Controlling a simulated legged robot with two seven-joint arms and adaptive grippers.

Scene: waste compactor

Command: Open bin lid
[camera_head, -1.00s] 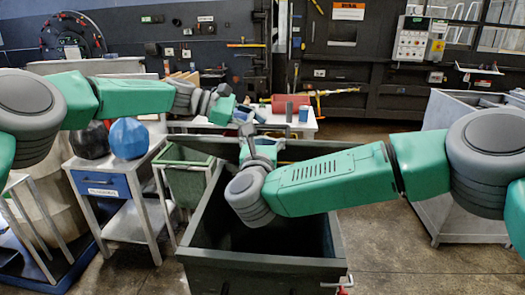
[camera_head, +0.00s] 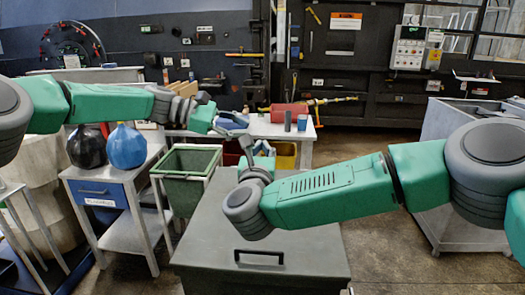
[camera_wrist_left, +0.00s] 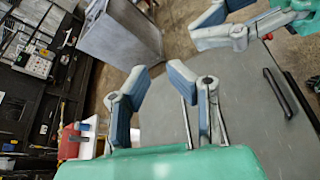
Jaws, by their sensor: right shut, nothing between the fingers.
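A large dark grey-green bin stands in front of me, covered by a flat grey lid (camera_head: 310,262). The lid has a black bar handle (camera_head: 258,256) near its front edge. In the left wrist view the lid (camera_wrist_left: 245,115) and handle (camera_wrist_left: 280,92) also show. My left gripper (camera_head: 232,122) is beyond the lid's far edge, raised above it. Its blue-padded fingers (camera_wrist_left: 160,88) are apart and empty. My right gripper (camera_head: 258,158) is shut and empty above the far part of the lid, its arm crossing over the lid. The bin's inside is hidden.
A small green bin (camera_head: 188,185) stands left of the large bin. A white table (camera_head: 300,134) is behind. A grey metal container (camera_head: 440,150) stands right.

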